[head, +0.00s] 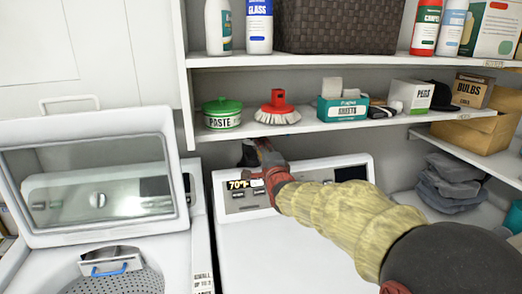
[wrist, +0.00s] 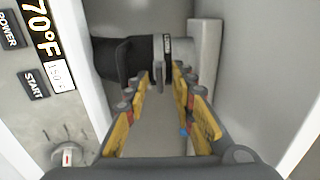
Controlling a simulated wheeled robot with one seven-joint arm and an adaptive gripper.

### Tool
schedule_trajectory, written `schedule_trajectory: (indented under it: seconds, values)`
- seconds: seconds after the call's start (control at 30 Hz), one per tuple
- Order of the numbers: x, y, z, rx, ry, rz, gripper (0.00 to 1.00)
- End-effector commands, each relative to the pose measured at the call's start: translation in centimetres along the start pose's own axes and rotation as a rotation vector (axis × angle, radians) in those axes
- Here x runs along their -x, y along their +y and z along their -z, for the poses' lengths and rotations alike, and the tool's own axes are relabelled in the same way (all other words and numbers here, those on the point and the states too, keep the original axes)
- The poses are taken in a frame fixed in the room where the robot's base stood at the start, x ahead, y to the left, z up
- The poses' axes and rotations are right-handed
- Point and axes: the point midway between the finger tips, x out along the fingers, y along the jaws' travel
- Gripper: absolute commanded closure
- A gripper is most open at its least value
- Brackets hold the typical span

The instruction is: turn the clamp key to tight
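In the wrist view a dark hose (wrist: 115,60) runs in from the left and carries a pale clamp band (wrist: 168,47) with a small dark label. A small grey upright key (wrist: 159,80) stands at the band's lower edge. My gripper (wrist: 162,75) is open, its yellow fingers with red and grey joints on either side of the key. I cannot tell whether either fingertip touches it. In the head view my gripper (head: 262,160) is at the rear of the white machine with the 70°F panel; the clamp key cannot be made out there.
The control panel (wrist: 36,70) with a dial (wrist: 67,155) is close to my gripper's left. A pale wall (wrist: 265,60) is on the right. In the head view a low shelf (head: 300,127) hangs just above my gripper, holding a brush (head: 277,112) and several boxes.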

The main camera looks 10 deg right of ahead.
Motion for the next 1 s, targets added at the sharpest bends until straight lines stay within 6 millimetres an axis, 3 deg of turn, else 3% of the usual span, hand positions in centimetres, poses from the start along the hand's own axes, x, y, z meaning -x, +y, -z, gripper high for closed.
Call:
schedule_trajectory:
  seconds: [0.37, 0.8, 1.0]
  values:
    - [1.1, 0.0, 0.0, 0.001, 0.000, 0.000, 0.75]
    - [8.8, 0.0, 0.0, 0.000, 0.000, 0.001, 0.75]
    - [11.1, 0.0, 0.0, 0.000, 0.000, 0.000, 0.75]
